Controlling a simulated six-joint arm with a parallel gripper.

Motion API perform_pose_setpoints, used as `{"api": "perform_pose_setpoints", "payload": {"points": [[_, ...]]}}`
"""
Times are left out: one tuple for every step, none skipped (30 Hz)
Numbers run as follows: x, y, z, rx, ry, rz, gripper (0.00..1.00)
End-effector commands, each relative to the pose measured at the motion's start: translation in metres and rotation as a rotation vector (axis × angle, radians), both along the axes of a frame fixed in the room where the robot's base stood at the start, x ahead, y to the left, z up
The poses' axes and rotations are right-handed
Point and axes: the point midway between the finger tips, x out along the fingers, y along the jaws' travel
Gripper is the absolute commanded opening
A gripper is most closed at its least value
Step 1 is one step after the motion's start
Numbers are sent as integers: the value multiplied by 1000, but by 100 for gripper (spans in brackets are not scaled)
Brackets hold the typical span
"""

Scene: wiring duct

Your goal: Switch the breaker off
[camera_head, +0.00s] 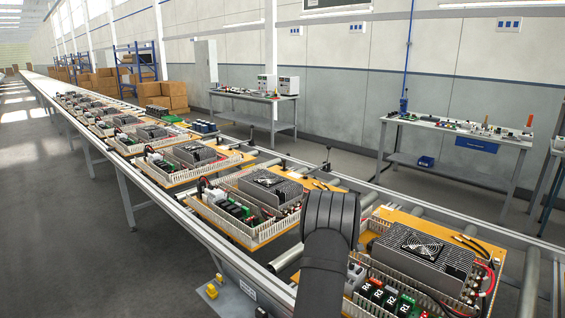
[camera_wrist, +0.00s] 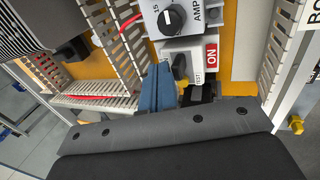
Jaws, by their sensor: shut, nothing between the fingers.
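The breaker (camera_wrist: 188,48) is a light grey block in the wrist view, mounted on an orange board. Its dark toggle (camera_wrist: 180,68) sits at its lower part, and a red label (camera_wrist: 211,53) beside it reads ON. My gripper (camera_wrist: 160,80) shows as blue fingers pressed together, shut and empty. The fingertips are just left of the toggle and close to it; I cannot tell whether they touch. In the head view my dark arm stands in front of the near board, and the gripper and breaker cannot be made out there.
A grey unit with a black dial (camera_wrist: 171,18) sits above the breaker. Slotted wiring ducts (camera_wrist: 127,45) stand on both sides, the left one with a red wire. In the head view a fan-topped power supply (camera_head: 422,250) and green-and-red modules (camera_head: 385,296) lie right of my arm.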

Motion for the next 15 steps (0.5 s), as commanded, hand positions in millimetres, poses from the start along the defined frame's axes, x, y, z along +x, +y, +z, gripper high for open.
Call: {"api": "perform_pose_setpoints", "payload": {"points": [[0, 0, -4, 0, 0, 0, 0], [0, 0, -6, 0, 0, 0, 0], [0, 0, -7, 0, -1, 0, 0], [0, 0, -8, 0, -1, 0, 0], [0, 0, -9, 0, -1, 0, 0], [0, 0, -9, 0, -1, 0, 0], [0, 0, -9, 0, -1, 0, 0], [0, 0, -9, 0, -1, 0, 0], [0, 0, -9, 0, -1, 0, 0], [0, 0, -10, 1, -1, 0, 0], [0, 0, -10, 1, -1, 0, 0], [0, 0, -10, 0, 0, 0, 1], [0, 0, -10, 0, 0, 0, 7], [0, 0, -10, 0, 0, 0, 13], [0, 0, -10, 1, 1, 0, 21]]}}
